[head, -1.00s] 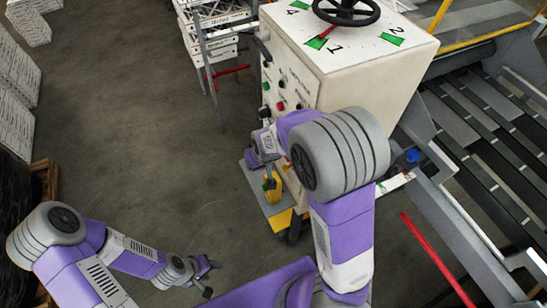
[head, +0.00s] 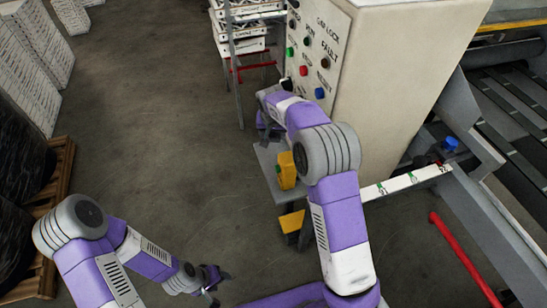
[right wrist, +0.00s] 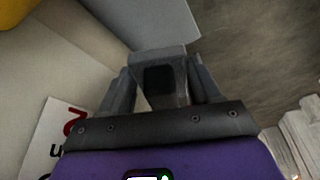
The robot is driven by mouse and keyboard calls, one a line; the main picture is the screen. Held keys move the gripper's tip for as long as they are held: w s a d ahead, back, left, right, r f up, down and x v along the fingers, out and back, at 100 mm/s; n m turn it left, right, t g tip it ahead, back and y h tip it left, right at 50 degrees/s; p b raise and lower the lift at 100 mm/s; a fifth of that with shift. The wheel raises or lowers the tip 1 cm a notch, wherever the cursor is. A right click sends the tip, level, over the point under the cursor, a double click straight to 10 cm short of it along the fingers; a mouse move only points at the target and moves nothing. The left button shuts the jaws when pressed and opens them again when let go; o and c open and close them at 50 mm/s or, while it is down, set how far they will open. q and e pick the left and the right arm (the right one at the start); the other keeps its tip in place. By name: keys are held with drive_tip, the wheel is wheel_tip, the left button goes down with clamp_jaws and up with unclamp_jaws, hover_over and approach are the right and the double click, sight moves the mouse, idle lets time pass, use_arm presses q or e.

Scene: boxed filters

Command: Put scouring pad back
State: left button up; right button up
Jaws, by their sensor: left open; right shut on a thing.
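My right gripper (head: 268,131) is at the near side of the white control cabinet, by the small grey shelf. In the right wrist view my right gripper (right wrist: 163,75) is shut on a grey, block-like thing with a dark square face (right wrist: 160,80). This looks like the scouring pad, but its texture is too dark to be sure. In the head view the held thing is hidden or too small to make out. My left gripper (head: 219,283) is open and empty above the floor at lower left, far from the shelf.
A grey shelf (head: 264,158) beside the cabinet (head: 390,80) bears a yellow object (head: 287,170). The cabinet's panel has coloured buttons (head: 319,93). A conveyor (head: 500,110) and red bar (head: 465,260) lie right. A wooden pallet (head: 60,170) stands left. Floor between is clear.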

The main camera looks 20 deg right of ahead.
sight(273, 154)
wheel_tip(273, 154, down, 10)
drive_tip(key=b, duration=0.3)
drive_tip(key=shift+r, duration=0.15)
